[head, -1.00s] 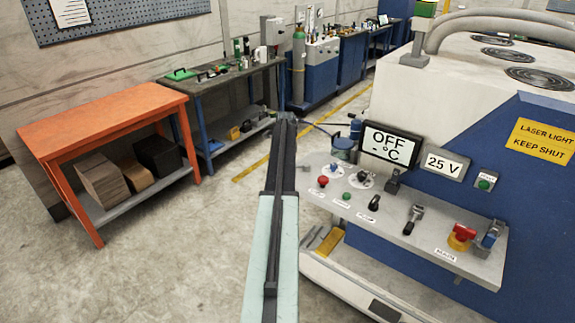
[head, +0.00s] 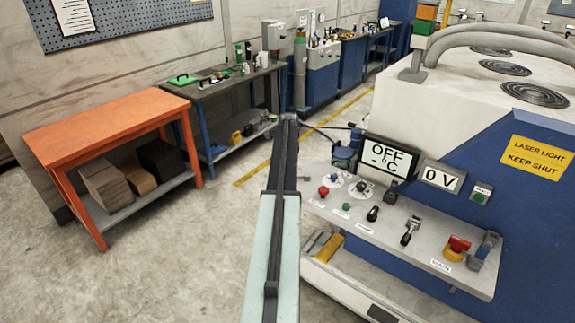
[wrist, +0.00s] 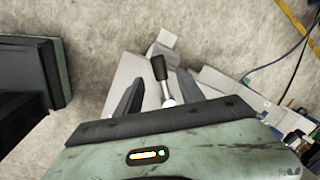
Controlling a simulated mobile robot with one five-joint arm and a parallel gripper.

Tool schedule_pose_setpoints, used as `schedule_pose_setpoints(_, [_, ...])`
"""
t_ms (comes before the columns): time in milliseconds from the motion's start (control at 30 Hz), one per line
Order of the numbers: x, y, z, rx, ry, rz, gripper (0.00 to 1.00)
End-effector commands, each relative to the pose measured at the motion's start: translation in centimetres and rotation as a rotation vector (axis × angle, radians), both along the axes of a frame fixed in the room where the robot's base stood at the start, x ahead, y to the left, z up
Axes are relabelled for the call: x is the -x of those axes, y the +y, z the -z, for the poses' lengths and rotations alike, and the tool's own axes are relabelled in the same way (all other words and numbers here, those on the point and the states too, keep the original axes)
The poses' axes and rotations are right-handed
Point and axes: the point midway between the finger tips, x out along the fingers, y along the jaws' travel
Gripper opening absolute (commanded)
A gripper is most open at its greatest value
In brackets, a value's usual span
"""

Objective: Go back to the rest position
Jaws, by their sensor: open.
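My arm stretches forward in the middle of the head view, its far end beside the left end of the control panel (head: 400,238); the gripper itself is not clearly made out there. In the wrist view my gripper (wrist: 160,76) is open, its two dark fingers apart. A lever with a black knob (wrist: 159,67) and a metal stem shows between the fingers in that picture; I cannot tell whether it lies at the same depth. On the panel are a red button (head: 324,191), a metal lever (head: 411,230) and a red-and-yellow main switch (head: 458,245).
The displays read OFF (head: 390,156) and 0 V (head: 442,178). The blue and white machine (head: 530,215) fills the right side. An orange table (head: 105,121) and a dark workbench (head: 222,88) stand along the left wall. Bare concrete floor (head: 180,250) lies left of my arm.

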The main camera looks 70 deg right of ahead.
Motion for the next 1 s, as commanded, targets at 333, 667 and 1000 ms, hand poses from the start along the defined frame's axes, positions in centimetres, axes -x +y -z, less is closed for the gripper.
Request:
schedule_pose_setpoints(333, [0.1,0.3,-1.6,0.000,-0.001,0.000,0.46])
schedule_pose_setpoints(667, [-0.9,0.6,-1.5,0.000,-0.001,-0.012,0.46])
schedule_pose_setpoints(1000, [-22.9,13.0,-0.7,0.000,0.000,-0.302,0.46])
